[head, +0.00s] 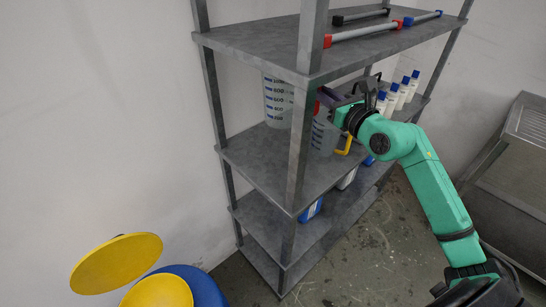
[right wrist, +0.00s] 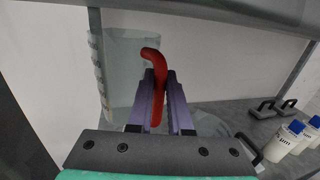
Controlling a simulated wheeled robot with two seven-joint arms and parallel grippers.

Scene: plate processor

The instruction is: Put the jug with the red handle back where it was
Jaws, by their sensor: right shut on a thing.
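The clear jug (head: 277,100) with blue markings is at the shelf unit's middle level, partly behind the front post. Its red handle (head: 317,107) shows just right of that post. In the right wrist view the red handle (right wrist: 154,85) stands between the purple fingers, with the clear jug (right wrist: 130,65) beyond it. My right gripper (head: 328,98) is shut on the red handle. I cannot tell whether the jug's base touches the shelf. My left gripper is not in view.
Another clear jug (head: 322,138) with a yellow handle (head: 344,145) stands close below my right gripper. White bottles with blue caps (head: 402,92) stand farther right on the shelf. A grey post (head: 300,140) is close to the jugs. The upper shelf (head: 255,42) hangs above.

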